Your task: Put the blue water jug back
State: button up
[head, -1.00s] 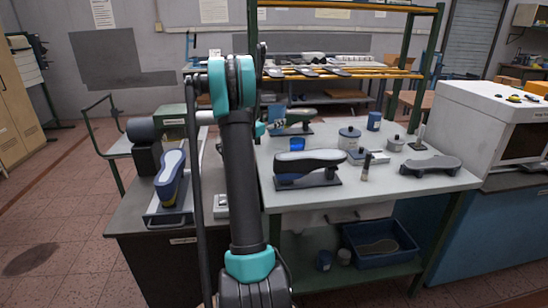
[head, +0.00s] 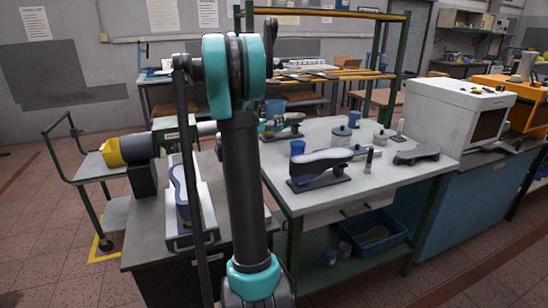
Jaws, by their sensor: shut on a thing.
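The blue water jug (head: 275,108) shows just right of my upright arm, above the table's far left corner. The arm hides part of its surroundings. A small teal part of my gripper (head: 262,127) shows below and left of the jug. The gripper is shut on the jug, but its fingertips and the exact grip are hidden. I cannot tell whether the jug's base touches anything; a green shoe last (head: 283,123) overlaps it in the view.
A white cabinet (head: 440,110) stands right. A dark bench (head: 150,250) with a machine stands left.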

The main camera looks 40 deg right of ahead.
notch_tip(320, 180, down, 16)
jog(key=shift+f, duration=0.25)
dwell(0.4)
jog(key=shift+f, duration=0.15)
jog(key=o, duration=1.3)
jog(key=shift+a+r, duration=0.15)
jog(key=shift+r, duration=0.05)
jog(key=v, duration=0.7)
jog(key=shift+s+a, duration=0.1)
